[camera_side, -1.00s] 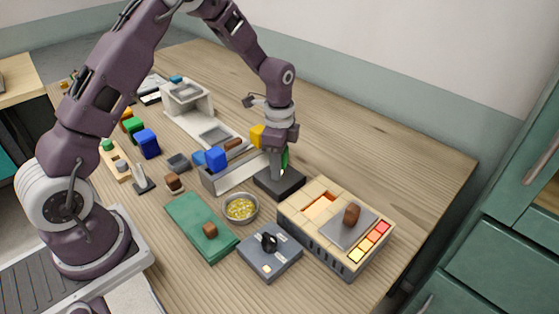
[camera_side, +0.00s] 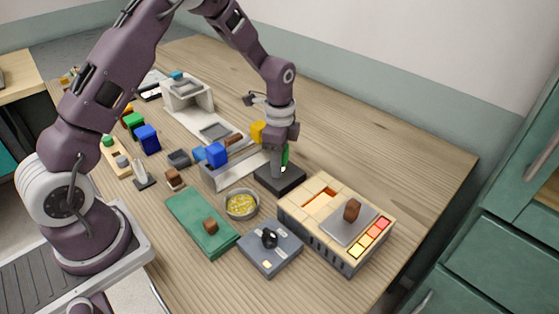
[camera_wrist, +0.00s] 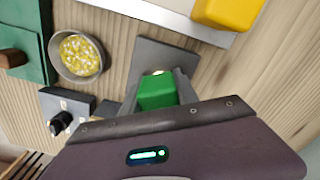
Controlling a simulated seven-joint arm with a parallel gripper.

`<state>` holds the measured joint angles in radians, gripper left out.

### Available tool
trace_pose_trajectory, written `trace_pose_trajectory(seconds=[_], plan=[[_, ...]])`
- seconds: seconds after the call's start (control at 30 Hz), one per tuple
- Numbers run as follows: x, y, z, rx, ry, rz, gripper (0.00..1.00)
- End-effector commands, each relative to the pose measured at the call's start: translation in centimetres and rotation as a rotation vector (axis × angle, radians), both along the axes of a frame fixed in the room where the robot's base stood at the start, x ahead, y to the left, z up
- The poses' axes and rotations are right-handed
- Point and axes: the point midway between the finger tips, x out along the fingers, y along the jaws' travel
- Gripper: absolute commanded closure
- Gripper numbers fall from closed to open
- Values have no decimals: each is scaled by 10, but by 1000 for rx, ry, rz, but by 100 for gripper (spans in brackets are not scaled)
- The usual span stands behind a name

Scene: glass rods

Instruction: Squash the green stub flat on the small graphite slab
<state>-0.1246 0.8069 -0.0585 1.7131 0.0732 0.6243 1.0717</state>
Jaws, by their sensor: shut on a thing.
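The green stub (camera_wrist: 157,92) is between the fingers of my gripper (camera_wrist: 158,88) in the wrist view, and my gripper is shut on it. A small pale bright spot shows at its far end, over the slab. The side view shows a sliver of the green stub (camera_side: 285,156) beside my fingers. The small dark graphite slab (camera_side: 288,183) lies on the table right under my gripper (camera_side: 277,170). It also shows in the wrist view (camera_wrist: 160,54). Whether the stub's end touches the slab is hard to tell.
A tan brick heater (camera_side: 318,225) with a brown piece on its plate stands close to the right of the slab. A bowl of yellow bits (camera_side: 241,204), a grey knob box (camera_side: 269,250) and a green mat (camera_side: 190,213) lie nearby. A grey tray (camera_side: 228,178) is left; bare table lies behind.

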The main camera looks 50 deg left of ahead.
Motion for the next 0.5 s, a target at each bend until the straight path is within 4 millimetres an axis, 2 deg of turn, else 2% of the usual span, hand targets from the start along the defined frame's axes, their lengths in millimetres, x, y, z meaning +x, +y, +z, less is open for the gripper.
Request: trace_pose_trajectory(seconds=[0.13,0.5], plan=[[1,0,7,0,-2,0,100],[1,0,54,-1,-3,1,100]])
